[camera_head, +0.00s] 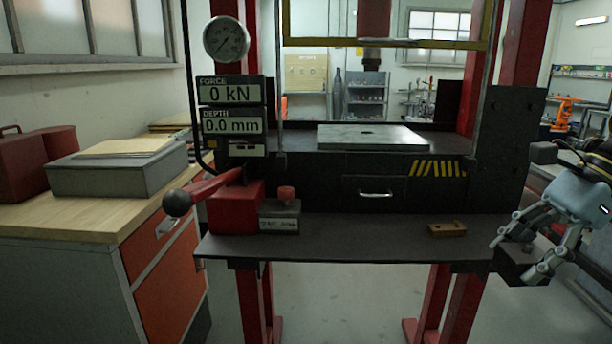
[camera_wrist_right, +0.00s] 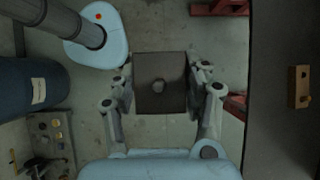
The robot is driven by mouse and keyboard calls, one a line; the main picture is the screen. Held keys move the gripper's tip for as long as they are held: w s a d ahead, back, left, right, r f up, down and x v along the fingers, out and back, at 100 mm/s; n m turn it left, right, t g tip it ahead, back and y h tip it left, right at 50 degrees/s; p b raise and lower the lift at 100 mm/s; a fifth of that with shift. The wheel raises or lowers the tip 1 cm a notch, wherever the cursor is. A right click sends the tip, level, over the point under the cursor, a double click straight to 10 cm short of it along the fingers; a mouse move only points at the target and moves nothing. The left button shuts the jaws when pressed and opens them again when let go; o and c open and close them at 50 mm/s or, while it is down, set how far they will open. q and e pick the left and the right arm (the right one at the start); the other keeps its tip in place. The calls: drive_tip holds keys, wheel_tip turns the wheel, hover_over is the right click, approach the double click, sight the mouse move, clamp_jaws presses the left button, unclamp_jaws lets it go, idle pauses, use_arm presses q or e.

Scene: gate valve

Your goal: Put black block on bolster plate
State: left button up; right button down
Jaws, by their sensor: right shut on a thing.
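The black block (camera_wrist_right: 160,100) is a dark square piece with a small round knob on its face. My right gripper (camera_wrist_right: 160,84) is shut on it, one finger at each side. In the head view the right gripper (camera_head: 517,256) is at the right end of the press's front shelf, and the block (camera_head: 513,268) shows dark between its fingers, partly hidden. The bolster plate (camera_head: 345,143) is a flat pale grey slab with a small dark hole, lying on the press bed, farther back and left of the gripper. Its top is clear. My left gripper is not in view.
The front shelf (camera_head: 350,246) holds a small yellow-brown bar (camera_head: 447,230) and a grey block with a red knob (camera_head: 280,217). A red lever (camera_head: 213,186) with a black ball juts out at left. Red uprights and a yellow frame (camera_head: 380,43) surround the press opening.

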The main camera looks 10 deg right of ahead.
sight(514, 280)
drive_tip(key=f+b, duration=0.4)
drive_tip(key=shift+w+f, duration=0.2)
drive_tip(key=shift+f, duration=0.1)
wheel_tip(514, 280, down, 9)
drive_tip(key=b, duration=0.8)
drive_tip(key=shift+r, duration=0.15)
